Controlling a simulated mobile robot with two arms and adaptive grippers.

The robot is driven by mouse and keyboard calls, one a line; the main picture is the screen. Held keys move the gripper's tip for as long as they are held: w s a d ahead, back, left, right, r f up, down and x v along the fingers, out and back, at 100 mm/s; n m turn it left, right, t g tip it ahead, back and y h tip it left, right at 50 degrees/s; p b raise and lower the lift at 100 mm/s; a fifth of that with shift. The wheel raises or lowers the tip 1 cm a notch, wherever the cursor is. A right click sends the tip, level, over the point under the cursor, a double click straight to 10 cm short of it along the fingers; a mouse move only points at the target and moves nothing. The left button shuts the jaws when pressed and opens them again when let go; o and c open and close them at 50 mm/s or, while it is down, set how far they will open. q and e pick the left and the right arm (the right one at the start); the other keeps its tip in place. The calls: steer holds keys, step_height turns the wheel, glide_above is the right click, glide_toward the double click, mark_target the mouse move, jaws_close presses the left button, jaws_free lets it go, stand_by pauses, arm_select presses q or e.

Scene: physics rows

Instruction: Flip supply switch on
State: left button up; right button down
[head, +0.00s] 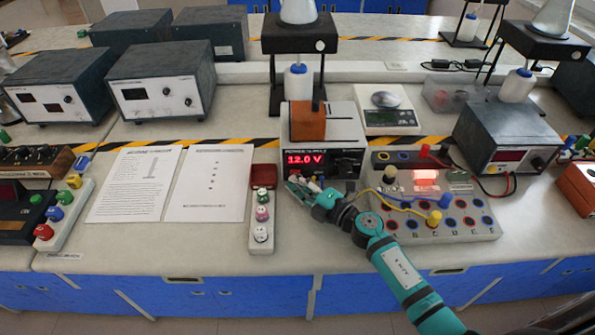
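The power supply (347,143) stands at the middle of the bench, with its black front panel facing me. Its red display (305,160) is lit and reads 12.0 V. My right gripper (299,188) is low in front of the left part of that panel, close to it. The switch itself is too small and too covered to make out. I cannot tell whether the fingers touch the panel or how far apart they are. My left gripper is not in view.
Right of the supply is a terminal board (450,208) with yellow and blue leads and a glowing red lamp (426,180). A socket strip (262,214) stands close left of my gripper. Printed sheets (207,185) lie further left. A scale (390,112) stands behind.

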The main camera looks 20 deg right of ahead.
step_height(320, 180, up, 8)
steer(key=shift+w+r, duration=0.1)
stand_by(0.4)
steer(key=s+d+f+b, duration=0.1)
steer(key=s+f, duration=0.1)
steer(key=s, duration=0.2)
steer(key=s+d+f+b, duration=0.1)
steer(key=s+f, duration=0.2)
steer(key=s, duration=0.1)
steer(key=s+d+f+b, duration=0.1)
steer(key=s+f, duration=0.2)
steer(key=s, duration=0.1)
steer(key=shift+s+d+b, duration=0.15)
steer(key=shift+d+b, duration=0.05)
steer(key=shift+b, duration=0.2)
steer(key=shift+s+d+f+m, duration=0.15)
steer(key=shift+s+m, duration=0.15)
steer(key=shift+s, duration=0.15)
